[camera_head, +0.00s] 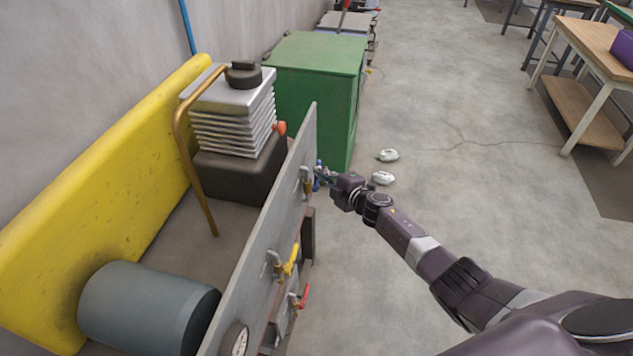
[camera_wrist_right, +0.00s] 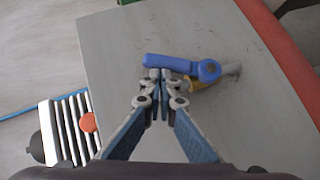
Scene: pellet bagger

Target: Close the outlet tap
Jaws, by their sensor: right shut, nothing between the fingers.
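A tap with a blue lever handle (camera_wrist_right: 178,66) and a brass body is mounted on a grey panel (camera_wrist_right: 115,50) in the right wrist view. The lever lies roughly crosswise in that picture, its pivot at the right end. My right gripper (camera_wrist_right: 160,84) is shut and empty, its fingertips at the lever's near side; I cannot tell if they touch. In the head view my right gripper (camera_head: 320,176) is at the panel's right face, largely covering this tap. A yellow-handled tap (camera_head: 291,260) and a red-handled tap (camera_head: 302,296) sit lower on the panel. My left gripper is out of view.
A green cabinet (camera_head: 318,95) stands behind the panel. Behind the panel are a yellow guard (camera_head: 100,190), a grey cylinder (camera_head: 140,305) and a finned block (camera_head: 232,125). Two pale objects (camera_head: 387,155) lie on the floor. Floor to the right is mostly clear up to a table (camera_head: 600,45).

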